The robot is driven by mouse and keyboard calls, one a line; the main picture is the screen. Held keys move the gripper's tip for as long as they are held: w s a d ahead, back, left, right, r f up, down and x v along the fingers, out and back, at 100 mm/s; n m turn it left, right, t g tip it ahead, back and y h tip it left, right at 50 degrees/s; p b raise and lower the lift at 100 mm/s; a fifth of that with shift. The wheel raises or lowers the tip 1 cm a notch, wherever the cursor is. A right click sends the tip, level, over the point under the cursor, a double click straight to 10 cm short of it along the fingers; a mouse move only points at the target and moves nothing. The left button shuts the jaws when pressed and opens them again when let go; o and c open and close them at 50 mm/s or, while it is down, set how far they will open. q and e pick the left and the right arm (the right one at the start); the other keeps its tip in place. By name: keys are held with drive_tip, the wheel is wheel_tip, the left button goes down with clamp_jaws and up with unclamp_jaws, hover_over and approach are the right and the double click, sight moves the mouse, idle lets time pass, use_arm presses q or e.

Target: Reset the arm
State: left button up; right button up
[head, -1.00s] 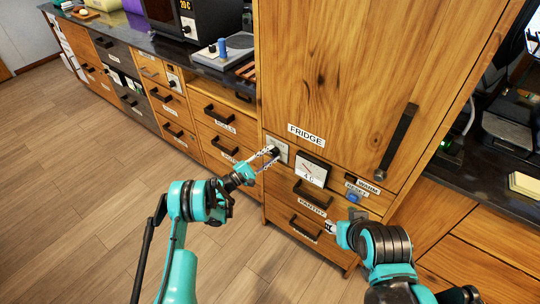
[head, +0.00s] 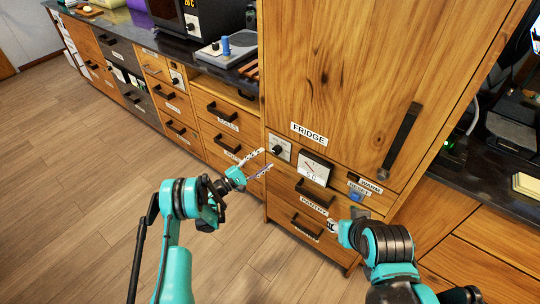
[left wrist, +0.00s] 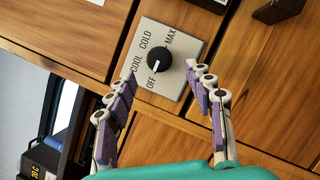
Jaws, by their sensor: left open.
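My left gripper (head: 258,164) is open and empty, in front of the fridge cabinet's lower left edge. In the left wrist view its two fingers (left wrist: 165,105) are spread below a black dial knob (left wrist: 158,61), apart from it. The knob's plate (left wrist: 178,85) reads OFF, COOL, COLD and MAX. The knob also shows in the head view (head: 277,148). My right gripper (head: 333,226) is in front of the pantry drawers at the right; its fingers are small and partly hidden, so its opening is unclear.
The wooden fridge door (head: 350,75) has a long black handle (head: 402,138). Beside the knob is a gauge (head: 316,168), with a blue reset button (head: 356,196) at its right. Black drawer handles (head: 315,193) stick out below. Open floor (head: 90,180) lies to the left.

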use_arm(q)
drive_tip(key=shift+v, duration=1.15)
wheel_tip(320, 180, up, 12)
drive_tip(key=d+m+g+y, duration=0.2)
drive_tip(key=m+g+y, duration=0.1)
drive_tip(key=m+y, duration=0.1)
drive_tip(key=s+r+m+g+y, duration=0.1)
drive_tip(key=s+r+m+y, duration=0.25)
drive_tip(key=s+r, duration=0.4)
drive_tip(key=s+a+m+y, duration=0.3)
drive_tip(key=s+a, duration=0.3)
drive_tip(key=s, duration=0.8)
drive_tip(key=s+a+m+y, duration=0.3)
drive_tip(key=s+a+y, duration=0.3)
drive_tip(key=s, duration=0.8)
drive_tip(key=shift+s+a+g, duration=0.3)
drive_tip(key=shift+s+a, duration=0.1)
drive_tip(key=shift+a, duration=0.25)
drive_tip(key=shift+f, duration=0.1)
